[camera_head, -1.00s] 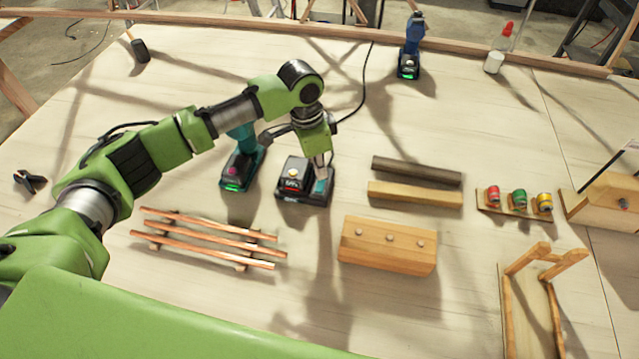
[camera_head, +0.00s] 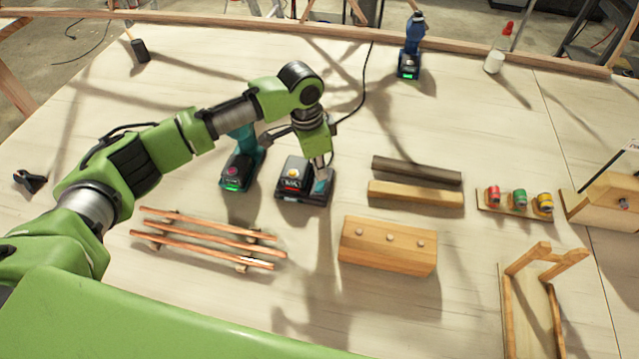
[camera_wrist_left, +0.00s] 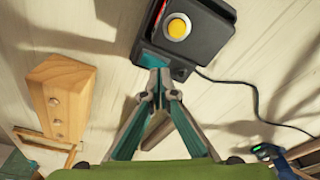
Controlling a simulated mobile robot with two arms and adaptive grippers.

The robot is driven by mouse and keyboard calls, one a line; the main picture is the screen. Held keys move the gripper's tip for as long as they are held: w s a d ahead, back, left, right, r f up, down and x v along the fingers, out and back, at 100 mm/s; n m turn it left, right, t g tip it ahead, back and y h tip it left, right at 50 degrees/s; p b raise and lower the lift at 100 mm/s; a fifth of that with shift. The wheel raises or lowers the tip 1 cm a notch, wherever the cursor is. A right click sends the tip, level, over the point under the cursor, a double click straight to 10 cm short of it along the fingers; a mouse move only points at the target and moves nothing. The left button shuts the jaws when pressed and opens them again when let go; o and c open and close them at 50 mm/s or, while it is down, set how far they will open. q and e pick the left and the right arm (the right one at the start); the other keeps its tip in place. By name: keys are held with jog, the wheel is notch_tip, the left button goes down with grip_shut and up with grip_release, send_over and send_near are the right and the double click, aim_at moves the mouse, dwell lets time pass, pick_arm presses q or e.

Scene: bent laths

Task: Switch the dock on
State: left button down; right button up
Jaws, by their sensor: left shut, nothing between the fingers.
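The dock (camera_head: 290,193) is a dark box on the bench with a yellow round button on top and a teal patch (camera_head: 321,186) at its right end. In the left wrist view the dock (camera_wrist_left: 205,35) shows its yellow button (camera_wrist_left: 177,27) and part of the teal patch. My left gripper (camera_head: 325,166) is shut and empty, its tips pointing down at the teal end. In the left wrist view the tips (camera_wrist_left: 160,75) overlap the dock's edge by the teal patch; I cannot tell whether they touch. My right gripper is not in view.
A teal drill (camera_head: 240,158) stands close left of the dock. Copper laths (camera_head: 208,238) lie in front on the left, a wooden block (camera_head: 388,246) in front on the right. Two bars (camera_head: 415,194) lie to the right. A dark cable runs behind the dock.

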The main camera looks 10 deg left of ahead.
pick_arm(q)
jog(key=shift+f, duration=0.95)
dwell(0.3)
notch_tip(320, 180, up, 7)
jog(key=p, duration=0.7)
jog(key=shift+r+p, duration=0.1)
jog(key=shift+p, duration=0.2)
dwell(0.3)
